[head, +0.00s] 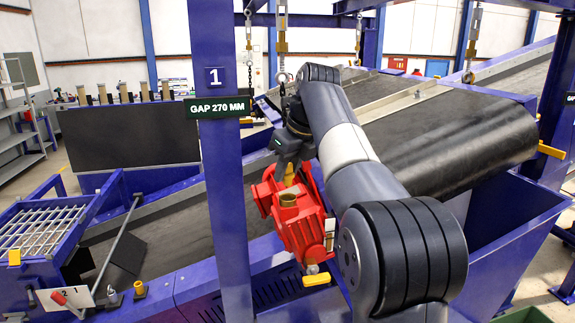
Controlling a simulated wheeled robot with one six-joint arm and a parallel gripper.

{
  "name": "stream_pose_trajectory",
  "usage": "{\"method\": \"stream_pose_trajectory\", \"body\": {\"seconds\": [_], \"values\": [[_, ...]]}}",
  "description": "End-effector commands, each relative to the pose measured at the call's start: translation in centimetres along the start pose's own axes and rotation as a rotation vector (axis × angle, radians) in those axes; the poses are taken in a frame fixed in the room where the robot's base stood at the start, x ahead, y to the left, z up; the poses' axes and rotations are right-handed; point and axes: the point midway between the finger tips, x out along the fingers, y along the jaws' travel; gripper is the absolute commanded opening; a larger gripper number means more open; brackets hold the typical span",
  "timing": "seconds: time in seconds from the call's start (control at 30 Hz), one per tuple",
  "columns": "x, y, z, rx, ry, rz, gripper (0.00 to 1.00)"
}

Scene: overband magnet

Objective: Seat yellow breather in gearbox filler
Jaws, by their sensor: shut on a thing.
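The red gearbox (306,228) hangs in the middle of the head view, beside the blue post. On its upper face is a brass-coloured filler neck (288,200) with a round opening. My gripper (289,168) points down just above the filler. It is shut on the yellow breather (289,176), of which only a small part shows between the fingers. The breather looks close over the filler's far side; I cannot tell whether it touches the neck. My arm passes in front of the gearbox's right side and hides part of it.
A blue post (222,190) with a "GAP 270 MM" sign (219,107) stands close left of the gearbox. A large dark belt drum (450,135) lies behind my arm. Chains (282,40) hang above.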

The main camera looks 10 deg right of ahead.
Motion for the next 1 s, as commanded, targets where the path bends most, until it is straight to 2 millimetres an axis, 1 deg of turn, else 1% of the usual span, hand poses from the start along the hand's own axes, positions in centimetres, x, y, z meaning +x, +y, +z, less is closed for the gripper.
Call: {"method": "stream_pose_trajectory", "body": {"seconds": [0.03,0.1,0.3,1.0], "values": [[0.6,0.0,-0.3,0.000,0.000,0.000,0.06],[1.0,0.0,-0.5,0.000,0.001,0.000,0.06],[1.6,0.0,-0.7,0.000,0.000,0.000,0.06],[1.6,0.0,-0.7,0.000,0.000,0.000,0.06]]}}
